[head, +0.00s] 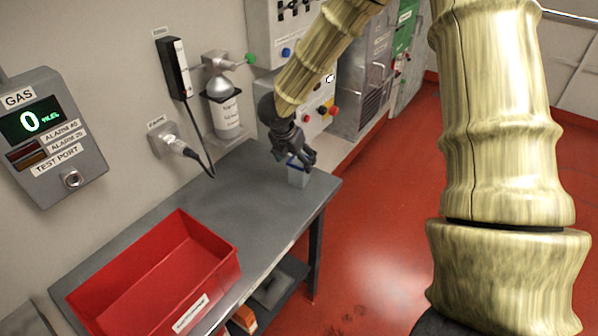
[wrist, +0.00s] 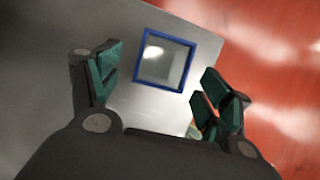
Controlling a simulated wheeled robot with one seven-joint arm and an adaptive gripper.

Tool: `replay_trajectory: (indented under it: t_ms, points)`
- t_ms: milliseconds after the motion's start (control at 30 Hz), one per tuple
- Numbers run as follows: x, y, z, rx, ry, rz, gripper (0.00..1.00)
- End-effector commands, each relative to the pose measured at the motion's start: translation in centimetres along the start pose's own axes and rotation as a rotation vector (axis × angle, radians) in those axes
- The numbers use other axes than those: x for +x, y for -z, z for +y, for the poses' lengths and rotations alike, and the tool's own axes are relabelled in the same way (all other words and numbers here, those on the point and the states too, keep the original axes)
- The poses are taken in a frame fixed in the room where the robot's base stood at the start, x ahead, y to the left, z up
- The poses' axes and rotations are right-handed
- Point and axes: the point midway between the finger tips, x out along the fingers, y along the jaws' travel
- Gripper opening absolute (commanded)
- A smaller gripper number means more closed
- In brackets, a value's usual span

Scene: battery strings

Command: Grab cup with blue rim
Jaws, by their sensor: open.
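The cup with the blue rim (head: 297,176) stands near the far right corner of the grey table in the head view, partly hidden behind my gripper. In the wrist view the square blue rim of the cup (wrist: 165,62) is seen from above, and its inside looks empty and pale grey. My gripper (head: 305,160) is above the cup in the head view. In the wrist view my gripper (wrist: 160,90) is open, with the rim ahead of and between its two fingers. No contact between fingers and cup shows.
The grey table (head: 225,205) has free room between the cup and a red bin (head: 205,240) at its near left end. The table's edge is close to the cup, with red floor (head: 370,230) beyond. A wall panel with buttons (head: 318,112) stands behind the gripper.

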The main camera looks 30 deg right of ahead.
Motion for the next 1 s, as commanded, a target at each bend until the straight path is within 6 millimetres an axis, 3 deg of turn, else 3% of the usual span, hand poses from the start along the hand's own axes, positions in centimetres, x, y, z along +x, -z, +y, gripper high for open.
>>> replay_trajectory:
  t_ms: [167,600,967,1000]
  points:
    - [0.6,-0.1,0.1,-0.001,0.0,0.0,0.79]
    - [4.7,-0.4,0.1,-0.004,-0.002,-0.001,0.79]
    - [5.3,-0.3,0.1,-0.003,-0.002,0.0,0.79]
    - [5.3,-0.3,0.1,-0.003,-0.002,0.0,0.73]
